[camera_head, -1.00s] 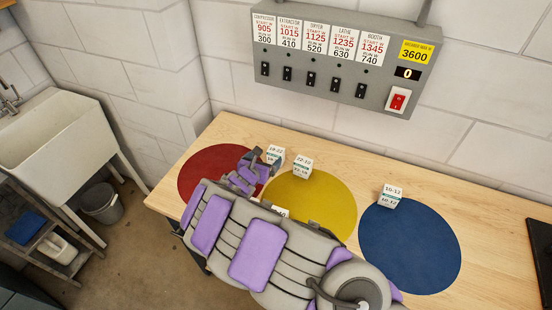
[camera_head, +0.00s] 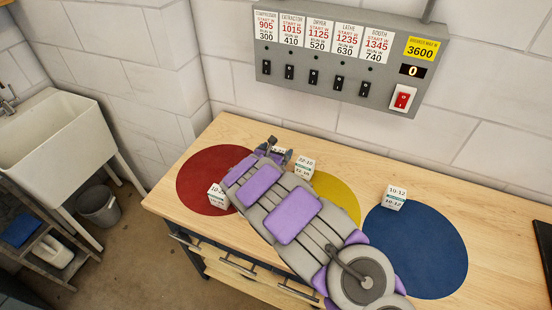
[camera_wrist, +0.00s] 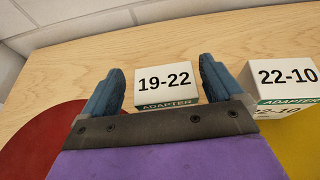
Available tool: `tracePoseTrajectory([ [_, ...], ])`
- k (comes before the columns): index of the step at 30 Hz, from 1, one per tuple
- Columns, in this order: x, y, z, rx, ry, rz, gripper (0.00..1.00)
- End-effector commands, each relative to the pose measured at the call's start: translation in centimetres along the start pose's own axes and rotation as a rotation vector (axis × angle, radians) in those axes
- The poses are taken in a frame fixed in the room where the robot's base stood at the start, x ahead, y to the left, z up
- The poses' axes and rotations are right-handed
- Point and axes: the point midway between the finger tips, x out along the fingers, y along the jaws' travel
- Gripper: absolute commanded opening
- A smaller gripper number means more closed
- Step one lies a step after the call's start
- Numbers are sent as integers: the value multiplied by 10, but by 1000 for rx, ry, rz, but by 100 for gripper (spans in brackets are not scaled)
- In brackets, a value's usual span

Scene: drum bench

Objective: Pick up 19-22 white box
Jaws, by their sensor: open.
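The 19-22 white box (camera_wrist: 165,80) shows in the wrist view, with its label facing me and a green "ADAPTER" strip on its front. My gripper (camera_wrist: 160,70) is open, with one blue finger to the left of the box and the other to its right. Gaps show between the fingers and the box, and the gripper's dark edge covers part of the box's front. In the head view my gripper (camera_head: 273,154) is over the box near the back of the bench, and the box is mostly hidden behind it.
The 22-10 white box (camera_wrist: 285,85) stands close to the right finger. Another white box (camera_head: 216,193) is on the red disc (camera_head: 195,170), and a 10-12 box (camera_head: 393,197) is at the blue disc (camera_head: 415,250). My arm covers much of the yellow disc (camera_head: 340,193).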

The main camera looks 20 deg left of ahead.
Motion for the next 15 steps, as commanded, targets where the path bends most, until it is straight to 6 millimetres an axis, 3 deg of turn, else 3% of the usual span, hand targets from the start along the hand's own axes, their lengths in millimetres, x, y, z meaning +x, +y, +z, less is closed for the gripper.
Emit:
tracePoseTrajectory([
  [3,0,-2,1,1,0,0,94],
  [15,0,-1,0,0,1,-1,55],
])
